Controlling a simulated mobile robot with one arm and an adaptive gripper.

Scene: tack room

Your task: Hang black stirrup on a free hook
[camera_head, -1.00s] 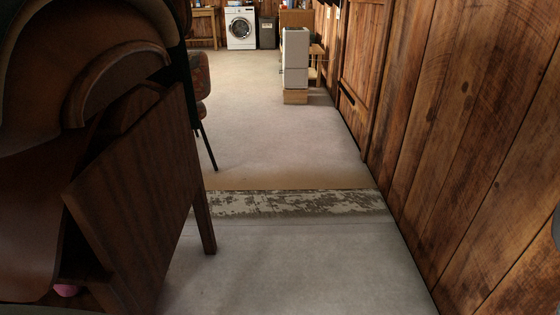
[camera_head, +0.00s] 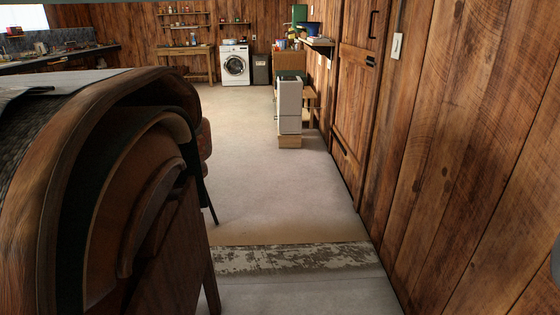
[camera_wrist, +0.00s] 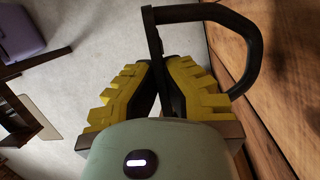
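The black stirrup (camera_wrist: 207,12) shows in the wrist view as a dark, rounded open loop. My gripper (camera_wrist: 158,72), with yellow padded fingers, is shut on one side of it. The fingertips meet at the stirrup's left bar, and the loop stretches away to the right, close in front of the wood planks. The head view shows neither the gripper's fingers nor the stirrup. I can make out no hook in either current view.
A saddle on a wooden stand (camera_head: 150,200) fills the near left. A plank wall (camera_head: 470,160) with a door (camera_head: 352,90) runs along the right. A worn threshold strip (camera_head: 290,258) crosses the floor. Clear floor leads to a grey box (camera_head: 289,105) and a washing machine (camera_head: 235,65).

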